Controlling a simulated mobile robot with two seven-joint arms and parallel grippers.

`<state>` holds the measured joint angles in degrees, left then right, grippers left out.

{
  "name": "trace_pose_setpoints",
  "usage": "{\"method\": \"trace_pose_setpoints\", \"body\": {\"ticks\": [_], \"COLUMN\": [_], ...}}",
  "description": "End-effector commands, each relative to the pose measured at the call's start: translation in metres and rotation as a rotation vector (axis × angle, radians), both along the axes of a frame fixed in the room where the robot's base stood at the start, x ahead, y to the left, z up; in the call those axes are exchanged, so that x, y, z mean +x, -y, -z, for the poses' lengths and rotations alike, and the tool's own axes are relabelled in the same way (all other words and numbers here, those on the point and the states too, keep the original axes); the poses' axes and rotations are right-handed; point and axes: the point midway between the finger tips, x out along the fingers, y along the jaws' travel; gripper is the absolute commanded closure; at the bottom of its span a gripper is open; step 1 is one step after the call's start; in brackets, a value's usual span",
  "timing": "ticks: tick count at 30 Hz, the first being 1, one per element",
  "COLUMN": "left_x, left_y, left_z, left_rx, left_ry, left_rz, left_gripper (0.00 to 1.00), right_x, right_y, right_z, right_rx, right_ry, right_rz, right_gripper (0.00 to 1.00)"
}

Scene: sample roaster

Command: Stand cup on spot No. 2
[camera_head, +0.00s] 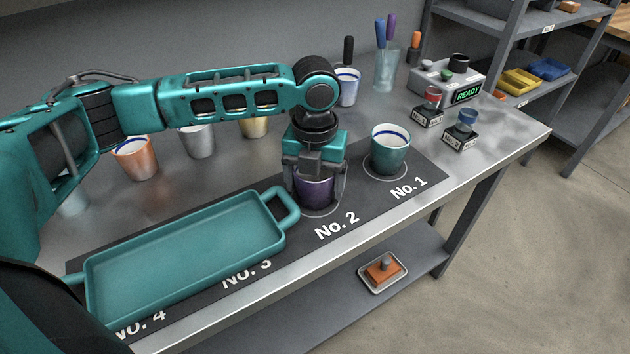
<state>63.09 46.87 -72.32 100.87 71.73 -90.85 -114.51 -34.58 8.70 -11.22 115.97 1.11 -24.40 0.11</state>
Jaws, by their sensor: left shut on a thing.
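A purple cup (315,190) stands upright, or nearly so, at the ringed spot No. 2 (334,208) on the dark mat; I cannot tell whether its base touches the mat. My left gripper (316,193) points down from above and is shut on the purple cup, with a finger at each side. The gripper hides the cup's rim. A teal cup (390,155) stands on spot No. 1, to the right of the gripper. My right gripper does not show.
A teal tray (185,254) covers much of spots No. 3 and No. 4, its handle close to the purple cup. Orange (136,160), silver (198,141) and gold (254,126) cups stand behind my arm. A device reading READY (447,82) stands at the back right.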

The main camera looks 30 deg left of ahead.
Motion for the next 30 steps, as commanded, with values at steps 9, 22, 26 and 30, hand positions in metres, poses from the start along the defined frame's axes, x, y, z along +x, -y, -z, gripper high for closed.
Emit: {"method": "trace_pose_setpoints", "body": {"ticks": [9,22,26,30], "left_x": [0.000,0.001,0.001,0.001], "left_y": [0.000,0.000,0.000,0.000], "left_z": [0.002,-0.001,-0.021,-0.052], "left_rx": [0.000,0.000,0.000,0.000], "left_ry": [-0.001,0.002,0.003,0.004], "left_rz": [0.000,0.000,0.000,0.001], "left_gripper": [0.12,0.00,0.00,0.00], "right_x": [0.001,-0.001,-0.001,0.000], "right_y": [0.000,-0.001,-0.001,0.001], "right_z": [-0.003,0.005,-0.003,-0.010], "right_rx": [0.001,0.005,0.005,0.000], "right_ry": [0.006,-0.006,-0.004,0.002], "right_rz": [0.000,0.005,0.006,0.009], "right_gripper": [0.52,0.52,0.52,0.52]}}
